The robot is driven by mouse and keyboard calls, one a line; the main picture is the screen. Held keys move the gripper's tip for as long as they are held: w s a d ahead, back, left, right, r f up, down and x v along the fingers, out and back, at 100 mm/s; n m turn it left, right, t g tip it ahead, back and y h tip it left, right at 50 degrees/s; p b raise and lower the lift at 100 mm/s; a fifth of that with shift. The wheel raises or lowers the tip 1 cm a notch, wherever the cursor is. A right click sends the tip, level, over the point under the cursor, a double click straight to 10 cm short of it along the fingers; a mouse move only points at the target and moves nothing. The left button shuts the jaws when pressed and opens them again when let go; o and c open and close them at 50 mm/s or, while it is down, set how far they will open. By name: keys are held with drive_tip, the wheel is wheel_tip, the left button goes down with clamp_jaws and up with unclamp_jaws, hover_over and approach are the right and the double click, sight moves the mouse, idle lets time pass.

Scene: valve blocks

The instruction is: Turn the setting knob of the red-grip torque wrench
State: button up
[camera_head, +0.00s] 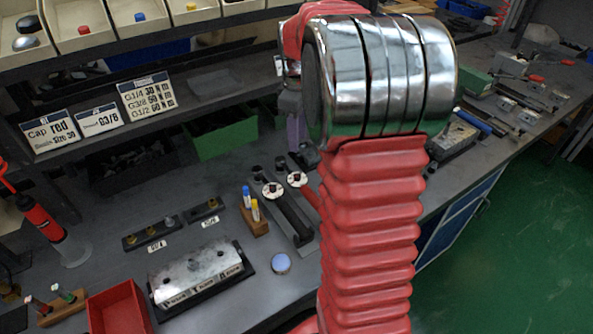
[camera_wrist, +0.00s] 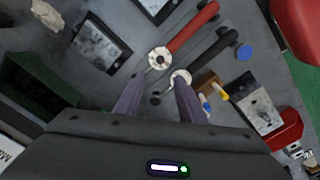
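The red-grip torque wrench (camera_wrist: 195,25) lies on the bench with its red handle pointing to the upper right in the wrist view. Its round white setting knob (camera_wrist: 159,58) has a dark centre and is just beyond my fingertips. The black-grip torque wrench (camera_wrist: 213,50) lies beside it, with its own white knob (camera_wrist: 181,77) close to my right finger. My gripper (camera_wrist: 158,86) is open, its two purple fingers apart with nothing between them. I cannot tell its height above the knobs. In the head view, my arm hides most of the gripper and part of the red grip (camera_head: 311,202).
A wooden holder (camera_head: 255,222) with blue and yellow pens stands left of the wrenches. A metal block (camera_head: 197,272), a blue disc (camera_head: 281,263) and a red bin (camera_head: 119,309) are at the front. A green bin (camera_head: 222,141) sits under the shelf.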

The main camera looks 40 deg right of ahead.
sight(297, 175)
drive_tip(key=shift+f, duration=0.15)
wheel_tip(297, 175, down, 14)
drive_tip(key=shift+r, duration=0.25)
idle(0.5)
clamp_jaws()
drive_tip(key=shift+w+a, duration=0.1)
drive_tip(key=shift+a, duration=0.05)
drive_tip(key=shift+d, duration=0.2)
